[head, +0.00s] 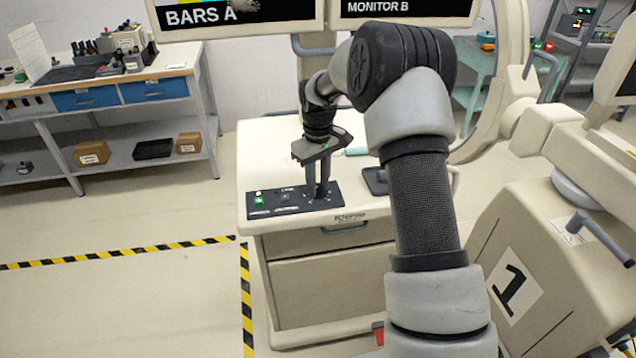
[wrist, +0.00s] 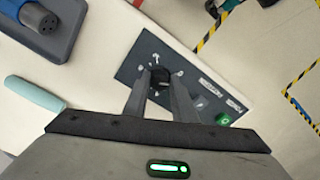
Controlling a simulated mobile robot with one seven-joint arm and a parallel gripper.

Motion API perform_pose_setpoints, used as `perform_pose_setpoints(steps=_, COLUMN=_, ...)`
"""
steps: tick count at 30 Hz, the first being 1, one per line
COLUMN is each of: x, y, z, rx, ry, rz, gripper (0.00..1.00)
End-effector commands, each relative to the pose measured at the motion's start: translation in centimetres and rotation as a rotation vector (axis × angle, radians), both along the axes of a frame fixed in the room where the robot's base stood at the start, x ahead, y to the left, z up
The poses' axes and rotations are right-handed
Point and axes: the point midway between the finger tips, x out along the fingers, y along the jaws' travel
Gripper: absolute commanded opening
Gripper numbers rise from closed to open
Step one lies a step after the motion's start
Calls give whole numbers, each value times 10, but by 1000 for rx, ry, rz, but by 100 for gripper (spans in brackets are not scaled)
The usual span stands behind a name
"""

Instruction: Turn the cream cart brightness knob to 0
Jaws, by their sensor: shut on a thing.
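The cream cart (head: 330,240) stands in the middle of the head view, with a dark control panel (head: 290,203) on the front left of its top. The panel also shows in the wrist view (wrist: 140,60). My gripper (head: 318,194) points down at the panel's right part. In the wrist view, my gripper's two fingers (wrist: 161,86) are shut on a dark round knob (wrist: 161,75), with white marks around it on the panel. The knob's pointer and setting cannot be made out. In the head view the fingers hide the knob.
A green lit button (wrist: 222,118) is on the same panel. A dark blue-grey device (wrist: 45,25) and a teal object (wrist: 34,94) lie on the cart top. Monitors (head: 235,14) hang above the cart. A bulky cream machine (head: 545,240) marked 1 stands at right. Floor at left is clear.

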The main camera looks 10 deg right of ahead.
Motion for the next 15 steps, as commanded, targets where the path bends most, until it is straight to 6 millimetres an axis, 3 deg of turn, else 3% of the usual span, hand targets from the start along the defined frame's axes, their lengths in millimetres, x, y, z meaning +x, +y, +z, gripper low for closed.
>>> perform_pose_setpoints(steps=15, x=1, y=0, z=1, rx=0, ry=-2, rz=289, gripper=2)
